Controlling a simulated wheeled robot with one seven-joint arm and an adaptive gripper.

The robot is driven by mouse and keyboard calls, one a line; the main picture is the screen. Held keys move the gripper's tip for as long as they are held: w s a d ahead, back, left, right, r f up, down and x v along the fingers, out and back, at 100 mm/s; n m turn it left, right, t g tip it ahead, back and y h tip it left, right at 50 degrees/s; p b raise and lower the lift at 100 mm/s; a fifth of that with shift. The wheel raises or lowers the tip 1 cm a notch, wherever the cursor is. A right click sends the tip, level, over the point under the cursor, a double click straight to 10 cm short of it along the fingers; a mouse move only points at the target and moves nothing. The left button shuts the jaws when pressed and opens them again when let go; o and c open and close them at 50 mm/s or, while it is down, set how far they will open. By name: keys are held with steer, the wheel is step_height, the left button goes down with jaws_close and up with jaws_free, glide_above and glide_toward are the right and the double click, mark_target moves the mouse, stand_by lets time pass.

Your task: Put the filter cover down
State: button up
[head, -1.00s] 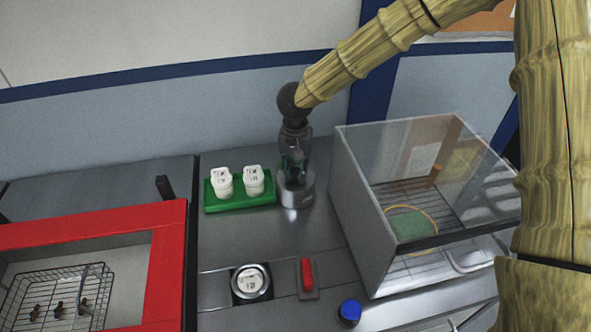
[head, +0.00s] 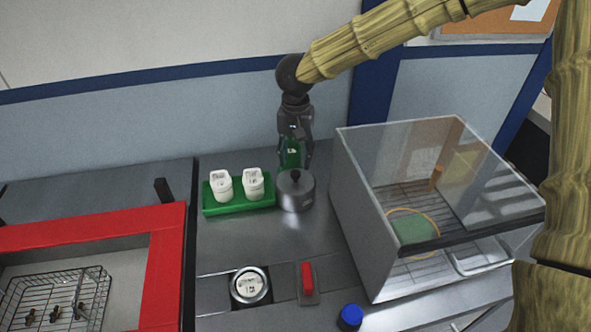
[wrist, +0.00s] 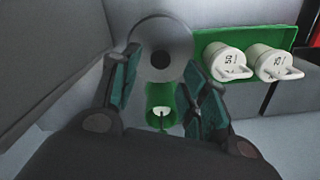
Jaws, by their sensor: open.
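The filter cover looks to be the round grey metal piece with a dark knob (head: 296,192), upright on the counter beside the green tray. I cannot tell whether anything is under it. In the wrist view it is a grey disc (wrist: 160,35) with the dark knob at its centre, beyond the fingertips. My gripper (head: 293,160) is open and empty, just above the knob and clear of it. Its teal finger pads (wrist: 160,75) stand apart in the wrist view. A small green thing with a white top (wrist: 160,110) shows between the fingers; its lower part is hidden.
A green tray (head: 240,207) holds two white lidded cups close left of the cover. A clear-walled case (head: 350,215) stands to the right. In front are a round labelled piece (head: 250,286), a red switch (head: 307,277) and a blue cap (head: 350,316). A red-framed bin (head: 160,265) is left.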

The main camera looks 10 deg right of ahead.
steer(key=shift+r+b, duration=0.35)
steer(key=shift+r, duration=2.4)
